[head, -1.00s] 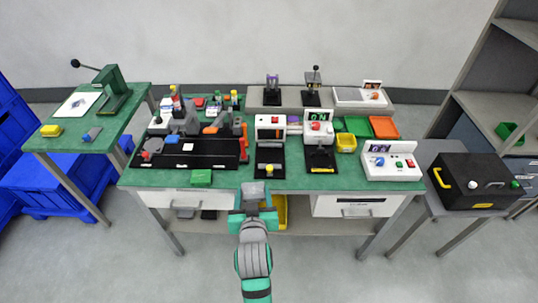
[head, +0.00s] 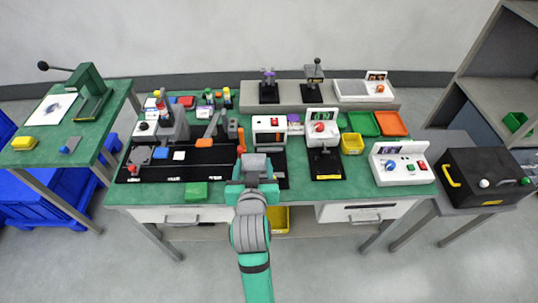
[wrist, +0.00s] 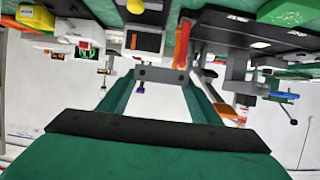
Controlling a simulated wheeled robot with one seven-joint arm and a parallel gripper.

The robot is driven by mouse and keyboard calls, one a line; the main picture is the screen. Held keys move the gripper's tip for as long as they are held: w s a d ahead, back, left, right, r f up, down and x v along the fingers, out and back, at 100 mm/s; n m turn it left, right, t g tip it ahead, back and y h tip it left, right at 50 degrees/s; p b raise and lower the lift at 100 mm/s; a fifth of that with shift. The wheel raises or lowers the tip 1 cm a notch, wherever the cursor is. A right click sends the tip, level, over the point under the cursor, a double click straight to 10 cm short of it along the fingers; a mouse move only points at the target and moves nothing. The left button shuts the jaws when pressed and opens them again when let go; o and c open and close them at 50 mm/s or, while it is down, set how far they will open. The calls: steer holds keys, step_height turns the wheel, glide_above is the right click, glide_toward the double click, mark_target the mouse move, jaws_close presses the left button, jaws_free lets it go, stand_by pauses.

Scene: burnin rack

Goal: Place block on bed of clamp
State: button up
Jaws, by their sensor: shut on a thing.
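My gripper (head: 255,166) is over the front edge of the green-topped bench, in front of the white unit with a red button. It is shut on a grey block (wrist: 165,75), which spans between the fingertips in the wrist view; in the head view the grey block (head: 255,163) shows at the gripper's far end. A lever device that looks like a clamp (head: 314,72) stands on a black base on the raised grey shelf at the back. I cannot tell for sure that it is the clamp, and its bed is too small to make out.
The white unit (head: 269,124) has a black base, partly hidden by my gripper. Right of it stand a display unit (head: 322,125), a yellow bin (head: 352,143) and a control box (head: 403,163). A black tray (head: 205,170) with a grey machine fills the left. A green block (head: 195,192) lies at the front.

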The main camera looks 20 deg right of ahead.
mark_target(265, 154)
steer(key=w+d+f, duration=0.1)
steer(key=w, duration=0.1)
steer(key=w+d+f, duration=0.1)
steer(key=w+d, duration=0.1)
steer(key=w+d+f, duration=0.1)
steer(key=w+d, duration=0.1)
steer(key=shift+d+f, duration=0.2)
steer(key=shift+f, duration=0.2)
steer(key=w+d+f, duration=0.2)
steer(key=f, duration=0.1)
steer(key=w+d+f, duration=0.1)
steer(key=f, duration=0.1)
steer(key=shift+w+f, duration=0.2)
steer(key=shift+w, duration=0.1)
steer(key=shift+w+d+f, duration=0.15)
steer(key=shift+f, duration=1.6)
steer(key=shift+f, duration=0.15)
steer(key=o, duration=1.1)
